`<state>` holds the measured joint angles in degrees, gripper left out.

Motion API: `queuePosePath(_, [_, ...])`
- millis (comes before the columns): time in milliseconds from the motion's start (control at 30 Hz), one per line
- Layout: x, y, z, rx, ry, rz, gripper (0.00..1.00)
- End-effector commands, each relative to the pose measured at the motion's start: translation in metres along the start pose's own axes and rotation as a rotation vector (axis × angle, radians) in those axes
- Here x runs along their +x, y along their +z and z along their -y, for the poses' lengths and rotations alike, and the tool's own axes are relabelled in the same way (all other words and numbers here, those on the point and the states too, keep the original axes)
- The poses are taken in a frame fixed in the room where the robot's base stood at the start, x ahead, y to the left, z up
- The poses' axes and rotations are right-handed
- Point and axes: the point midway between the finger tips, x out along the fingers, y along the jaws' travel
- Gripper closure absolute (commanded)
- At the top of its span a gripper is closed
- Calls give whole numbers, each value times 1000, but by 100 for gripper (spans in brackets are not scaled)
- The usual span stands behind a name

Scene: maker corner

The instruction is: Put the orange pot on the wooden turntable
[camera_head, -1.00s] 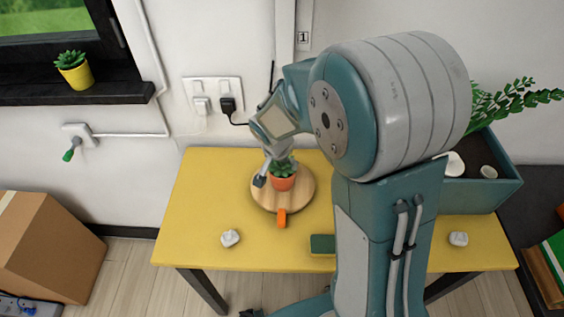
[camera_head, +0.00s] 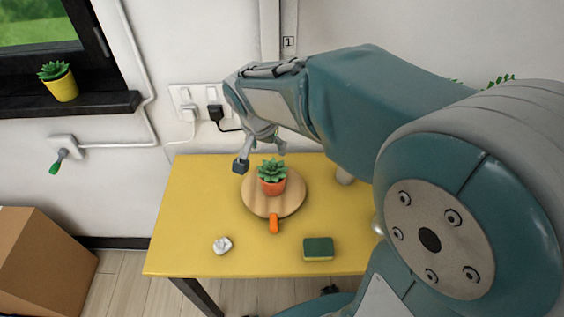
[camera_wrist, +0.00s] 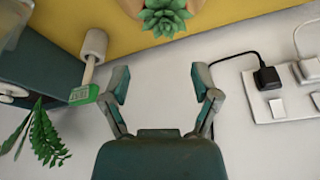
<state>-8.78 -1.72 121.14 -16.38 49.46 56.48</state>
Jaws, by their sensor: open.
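The orange pot (camera_head: 272,187) with a green succulent stands upright on the round wooden turntable (camera_head: 293,203) on the yellow table. The turntable has an orange handle (camera_head: 274,224) at its front edge. My gripper (camera_head: 262,158) is open and empty, above and behind the pot, apart from it. In the wrist view my gripper's two fingers (camera_wrist: 162,88) are spread wide with nothing between them. The succulent (camera_wrist: 164,14) shows at the top edge there, beyond the fingertips; the pot itself is mostly hidden under its leaves.
On the yellow table (camera_head: 190,215) are a crumpled white lump (camera_head: 222,245) and a green-and-yellow sponge (camera_head: 318,249). The wall with a socket and black plug (camera_head: 215,112) is close behind my gripper. The table's left side is clear.

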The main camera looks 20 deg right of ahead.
Motion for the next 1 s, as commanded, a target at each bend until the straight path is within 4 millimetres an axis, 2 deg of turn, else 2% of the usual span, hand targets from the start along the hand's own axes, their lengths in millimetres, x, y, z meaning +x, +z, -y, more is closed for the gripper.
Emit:
queuePosePath(200, [-48, 24, -47, -185, -97, -33, 21])
queuePosePath(400, [-77, 58, -87, -385, -180, -89, 21])
queuePosePath(500, [-85, 75, -103, -481, -214, -125, 21])
queuePosePath(700, [-92, 95, -119, -601, -250, -175, 21])
queuePosePath(1000, [-92, 98, -120, -619, -253, -179, 21])
